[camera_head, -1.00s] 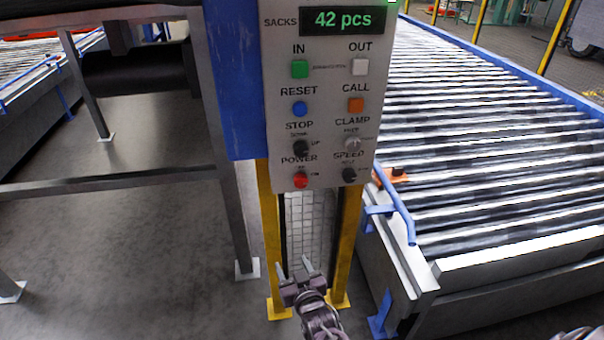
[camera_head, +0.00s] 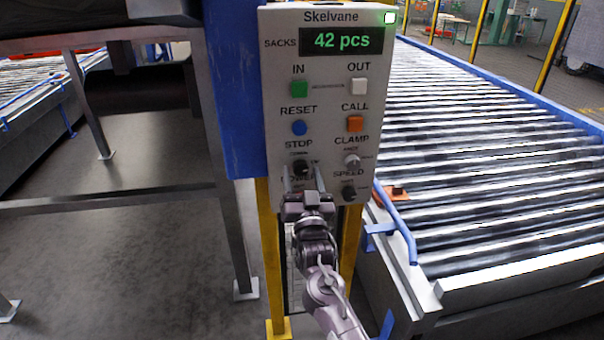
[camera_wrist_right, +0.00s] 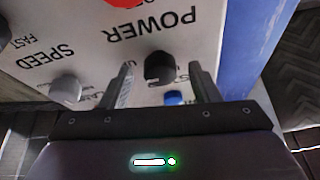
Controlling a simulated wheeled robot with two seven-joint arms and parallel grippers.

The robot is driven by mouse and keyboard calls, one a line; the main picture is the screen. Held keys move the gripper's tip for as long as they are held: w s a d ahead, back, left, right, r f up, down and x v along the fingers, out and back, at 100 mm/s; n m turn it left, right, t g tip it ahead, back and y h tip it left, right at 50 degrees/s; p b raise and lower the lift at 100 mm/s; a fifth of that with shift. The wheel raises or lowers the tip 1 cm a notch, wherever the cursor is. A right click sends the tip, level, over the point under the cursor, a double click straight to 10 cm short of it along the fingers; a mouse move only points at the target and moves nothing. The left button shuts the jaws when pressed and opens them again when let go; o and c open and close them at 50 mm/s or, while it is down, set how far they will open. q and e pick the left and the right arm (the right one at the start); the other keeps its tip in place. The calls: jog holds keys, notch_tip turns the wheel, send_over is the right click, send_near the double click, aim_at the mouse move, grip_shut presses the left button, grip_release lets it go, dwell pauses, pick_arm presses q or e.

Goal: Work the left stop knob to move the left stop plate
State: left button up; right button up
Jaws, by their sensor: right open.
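The black STOP knob (camera_head: 301,167) is on the grey control panel (camera_head: 280,65), under the STOP label. It also shows in the right wrist view (camera_wrist_right: 159,67), with the panel upside down. My right gripper (camera_head: 303,174) is open in front of the panel. Its fingers stand on either side of the knob in the right wrist view (camera_wrist_right: 162,74), with gaps visible on both sides. The gripper partly hides the POWER label and its red knob, whose edge shows in the right wrist view (camera_wrist_right: 124,2). I cannot identify a stop plate. My left gripper is not in view.
The light CLAMP knob (camera_head: 352,161) and dark SPEED knob (camera_head: 349,193) are close on the right. The blue RESET button (camera_head: 299,128) is above the STOP knob. A roller conveyor (camera_head: 480,150) with a blue rail runs along the right.

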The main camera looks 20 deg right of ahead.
jog(key=shift+w, duration=0.15)
jog(key=shift+c, duration=0.5)
jog(key=c, duration=0.9)
